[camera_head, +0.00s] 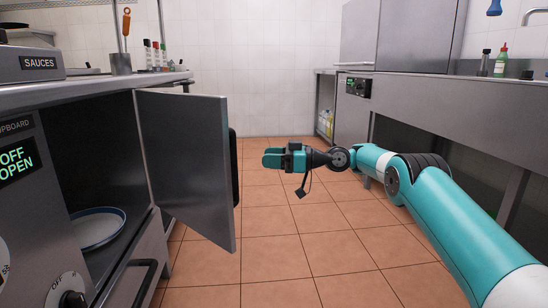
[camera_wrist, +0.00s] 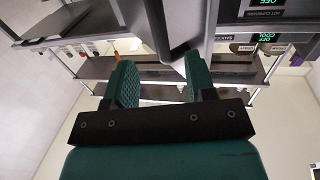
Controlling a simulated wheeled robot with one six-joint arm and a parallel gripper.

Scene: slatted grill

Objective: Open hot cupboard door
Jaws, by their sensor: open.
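The hot cupboard door (camera_head: 185,165) is a flat grey metal panel at the left in the head view. It stands swung out from the cupboard front, with the opening exposed. Its dark vertical handle (camera_head: 234,167) shows at the door's outer edge. The cupboard's display (camera_head: 17,161) reads "OFF OPEN". My gripper (camera_head: 268,158) is a short way right of the handle, apart from it in the picture, with its fingertips toward the door. In the wrist view its two teal fingers (camera_wrist: 162,80) are spread, with nothing clearly held between them.
A plate with a blue rim (camera_head: 95,229) lies inside the cupboard. A drawer handle (camera_head: 143,283) and a knob (camera_head: 70,300) are below. A steel counter (camera_head: 440,88) runs along the right. The tiled floor (camera_head: 290,250) between the sides is clear.

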